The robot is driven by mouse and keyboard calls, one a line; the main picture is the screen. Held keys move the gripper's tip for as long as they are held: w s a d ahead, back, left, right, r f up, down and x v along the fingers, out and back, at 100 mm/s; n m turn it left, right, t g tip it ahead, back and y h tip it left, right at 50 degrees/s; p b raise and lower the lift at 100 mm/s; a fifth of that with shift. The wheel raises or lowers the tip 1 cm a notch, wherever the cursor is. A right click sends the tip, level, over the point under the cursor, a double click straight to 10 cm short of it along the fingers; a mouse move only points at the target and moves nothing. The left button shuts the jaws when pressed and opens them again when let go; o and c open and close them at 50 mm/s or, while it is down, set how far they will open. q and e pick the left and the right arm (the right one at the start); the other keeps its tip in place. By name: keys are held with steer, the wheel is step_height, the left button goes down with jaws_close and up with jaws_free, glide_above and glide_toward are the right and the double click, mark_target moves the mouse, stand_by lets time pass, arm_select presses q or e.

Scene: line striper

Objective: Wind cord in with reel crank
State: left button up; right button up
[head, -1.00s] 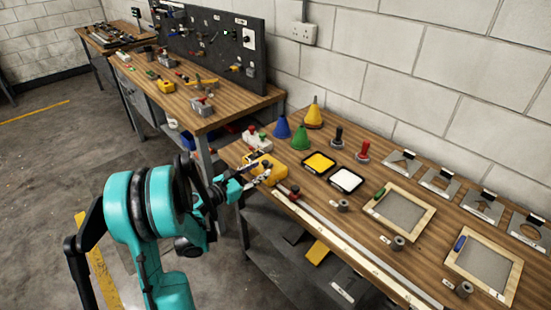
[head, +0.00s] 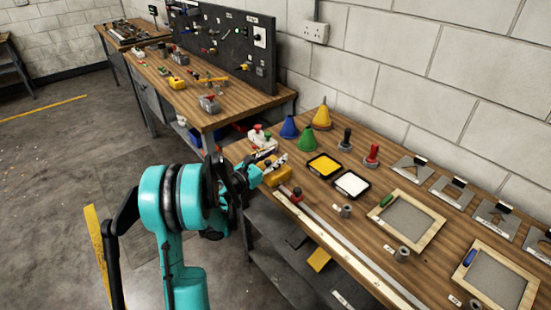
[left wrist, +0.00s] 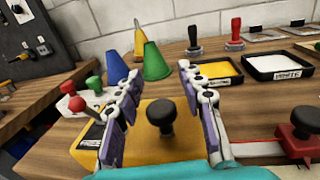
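A yellow reel box (head: 280,177) sits at the left end of the near bench. In the left wrist view the yellow box (left wrist: 150,150) carries a round black crank knob (left wrist: 160,116) on a short post. My left gripper (head: 275,163) is over the box; in its wrist view the two fingers (left wrist: 160,72) are spread wide, one on each side of the knob in the picture, with nothing held. I cannot tell whether a finger touches the knob. No cord can be made out clearly. My right gripper is not in view.
Blue (head: 289,127), green (head: 307,139) and yellow (head: 321,116) cones stand behind the box. A white box with red and green knobs (left wrist: 95,95) is left of it. A red block with a black knob (left wrist: 301,134) and a long rail (head: 350,245) lie right.

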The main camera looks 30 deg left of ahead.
arm_select(q)
steer(key=shift+w, duration=0.1)
steer(key=shift+c, duration=0.3)
jaws_close()
steer(key=shift+n+y, duration=0.3)
steer(key=shift+y, duration=0.2)
steer(key=n+y+b, duration=0.1)
steer(key=n+y, duration=0.1)
steer(key=y, duration=0.1)
steer(key=shift+t+y, duration=0.3)
steer(key=shift+y, duration=0.1)
steer(key=n+g+y, duration=0.1)
steer(key=n+y, duration=0.3)
steer(key=y, duration=0.1)
steer(key=shift+b, duration=0.4)
steer(key=n+g+y, duration=0.1)
steer(key=y, duration=0.1)
steer(key=n+g+y, duration=0.1)
steer(key=y, duration=0.1)
steer(key=n+g+y, duration=0.1)
steer(key=n+y, duration=0.1)
steer(key=shift+a, duration=0.35)
steer(key=shift+s+a+n+g+y, duration=0.1)
steer(key=shift+s+n+g+y, duration=0.1)
steer(key=shift+n+g+y, duration=0.45)
steer(key=shift+r, duration=0.15)
